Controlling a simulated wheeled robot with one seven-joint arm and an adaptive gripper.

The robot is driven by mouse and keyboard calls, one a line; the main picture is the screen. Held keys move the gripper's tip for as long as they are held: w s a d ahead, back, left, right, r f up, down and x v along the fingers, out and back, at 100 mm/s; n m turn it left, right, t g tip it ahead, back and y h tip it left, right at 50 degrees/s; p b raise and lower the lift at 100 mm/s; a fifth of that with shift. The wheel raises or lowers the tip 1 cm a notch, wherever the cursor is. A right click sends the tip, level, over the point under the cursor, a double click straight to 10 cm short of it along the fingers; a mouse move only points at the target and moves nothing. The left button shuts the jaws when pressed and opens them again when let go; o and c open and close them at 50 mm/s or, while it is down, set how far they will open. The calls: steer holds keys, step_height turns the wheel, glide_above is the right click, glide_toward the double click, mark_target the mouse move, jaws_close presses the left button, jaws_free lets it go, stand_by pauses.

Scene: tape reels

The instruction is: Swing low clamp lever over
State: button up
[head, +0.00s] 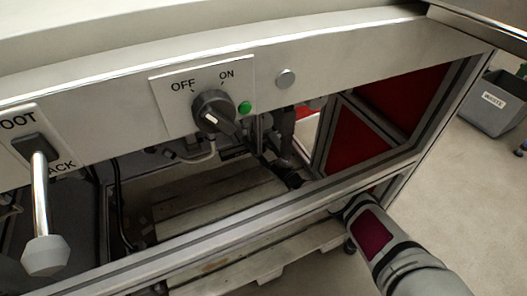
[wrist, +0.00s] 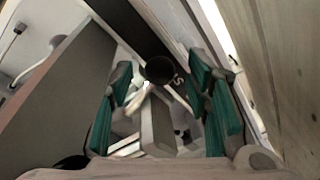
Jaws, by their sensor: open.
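My gripper (wrist: 158,78) is open in the wrist view, with teal pads on both sides. A round black knob-like end (wrist: 160,69) shows between the fingertips; it may belong to the low clamp lever, but I cannot tell whether the pads touch it. A pale grey bar (wrist: 155,125) shows below it, between the fingers. In the head view my arm reaches in from the lower right to the lower frame rail, and my gripper cannot be made out clearly there. I cannot pick out the low clamp lever with certainty in the head view.
The front panel carries an OFF/ON rotary switch (head: 214,113), a green button (head: 245,108) and a lever with a pale knob (head: 44,254). A frame rail (head: 200,245) crosses below, over a wooden pallet (head: 215,190). A grey waste bin (head: 494,103) stands right.

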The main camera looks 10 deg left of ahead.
jaws_close()
steer(key=shift+f, duration=0.1)
steer(key=shift+s+f+m, duration=0.3)
steer(key=shift+f+m, duration=0.1)
steer(key=shift+f, duration=0.05)
steer(key=shift+a+m, duration=0.1)
steer(key=shift+m, duration=0.3)
steer(key=shift+r, duration=0.1)
